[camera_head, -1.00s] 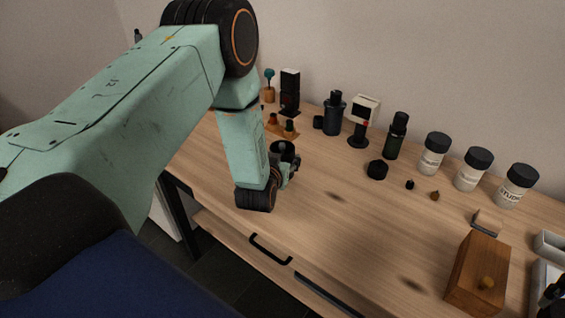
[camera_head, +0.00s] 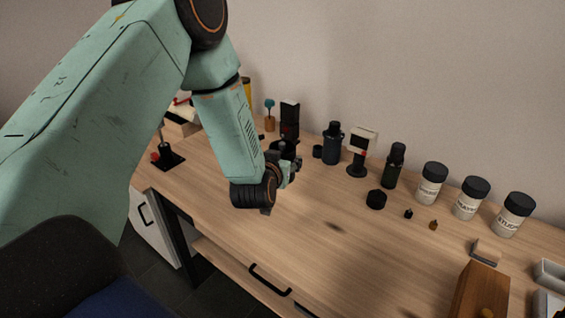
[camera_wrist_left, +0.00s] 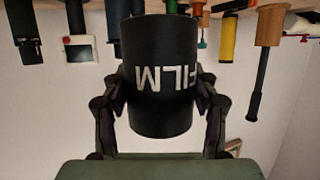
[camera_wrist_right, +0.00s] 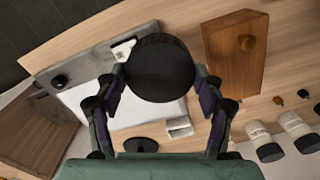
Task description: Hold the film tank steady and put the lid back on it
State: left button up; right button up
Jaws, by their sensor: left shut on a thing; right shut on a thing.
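The film tank (camera_wrist_left: 160,85) is a black cylinder with white FILM lettering, upside down in the left wrist view. My left gripper (camera_head: 285,167) is shut on it, a finger on each side. In the head view the gripper is at the left-middle of the table, and the tank is a small dark shape mostly lost against it. My right gripper (camera_wrist_right: 162,80) is shut on a round black lid (camera_wrist_right: 160,62), which it holds over the right part of the table. The right gripper is not seen in the head view. Lid and tank are apart.
White jars with black caps (camera_head: 467,200), a dark green bottle (camera_head: 393,167) and a small screen on a stand (camera_head: 358,152) line the back. A black cap (camera_head: 376,199) lies before them. A wooden box (camera_head: 481,290) stands front right. The table's middle is clear.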

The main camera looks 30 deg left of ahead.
pick_arm(q)
jog(key=o, duration=0.7)
jog(key=c, duration=1.1)
